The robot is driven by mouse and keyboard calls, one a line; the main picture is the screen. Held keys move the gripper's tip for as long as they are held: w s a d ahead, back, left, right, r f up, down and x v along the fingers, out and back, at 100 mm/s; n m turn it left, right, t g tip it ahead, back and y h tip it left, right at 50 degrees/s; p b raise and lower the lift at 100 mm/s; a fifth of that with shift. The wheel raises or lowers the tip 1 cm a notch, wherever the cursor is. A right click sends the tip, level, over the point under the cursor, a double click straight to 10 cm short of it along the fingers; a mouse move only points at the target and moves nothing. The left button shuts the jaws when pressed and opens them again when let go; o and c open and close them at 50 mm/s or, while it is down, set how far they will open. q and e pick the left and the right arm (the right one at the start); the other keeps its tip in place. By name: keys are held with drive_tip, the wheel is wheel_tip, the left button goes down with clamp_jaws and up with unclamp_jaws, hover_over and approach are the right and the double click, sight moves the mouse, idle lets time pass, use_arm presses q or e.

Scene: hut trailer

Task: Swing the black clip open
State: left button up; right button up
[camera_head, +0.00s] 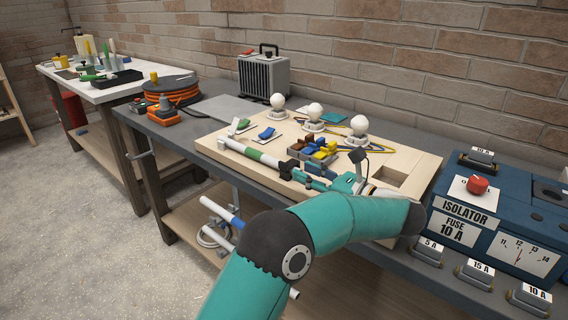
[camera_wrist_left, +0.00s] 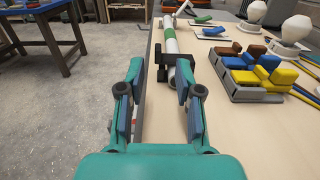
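The black clip (camera_head: 286,170) sits on the board at the near end of a white tube with a green band (camera_head: 254,155). In the left wrist view the clip (camera_wrist_left: 267,62) wraps round or stands against the tube (camera_wrist_left: 171,45); I cannot tell whether it is latched. My left gripper (camera_head: 305,178) points along the tube toward the clip, low over the board's front edge. In the left wrist view its two fingers (camera_wrist_left: 158,75) are apart with nothing held between them, and the clip is just beyond the right fingertip. My right gripper is in neither view.
The wooden board (camera_head: 405,206) carries coloured blocks (camera_head: 318,150) in a holder and several white bulbs (camera_head: 358,126) close behind my gripper. A blue isolator box (camera_head: 515,213) stands at the right. Open floor (camera_head: 110,225) lies in front of the bench at left.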

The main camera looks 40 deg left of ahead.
sight(288, 164)
use_arm(q)
drive_tip(key=a, duration=0.7)
drive_tip(key=shift+w+a+p, duration=0.15)
drive_tip(key=shift+w+p, duration=0.05)
drive_tip(key=shift+p, duration=0.2)
clamp_jaws()
